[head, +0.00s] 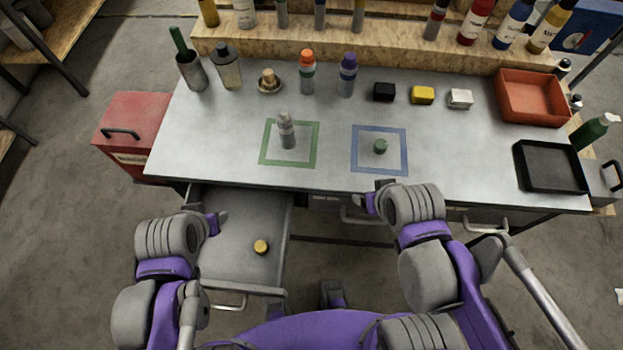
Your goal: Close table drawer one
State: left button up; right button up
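The leftmost table drawer (225,262) is pulled out from under the grey table (215,140) toward me. My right gripper (366,202) is by the table's front edge, right of the open drawer. The fingers of both are small and partly hidden, so their opening is unclear. No number shows on the drawer.
Two other drawers, with handles (362,219) and (484,226), are shut. A red cabinet (131,130) stands left.

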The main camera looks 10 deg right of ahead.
aim_at(228, 261)
jog(key=k+j, duration=0.95)
jog(key=k+l+u, duration=0.15)
jog(key=l, duration=0.25)
jog(key=k, duration=0.05)
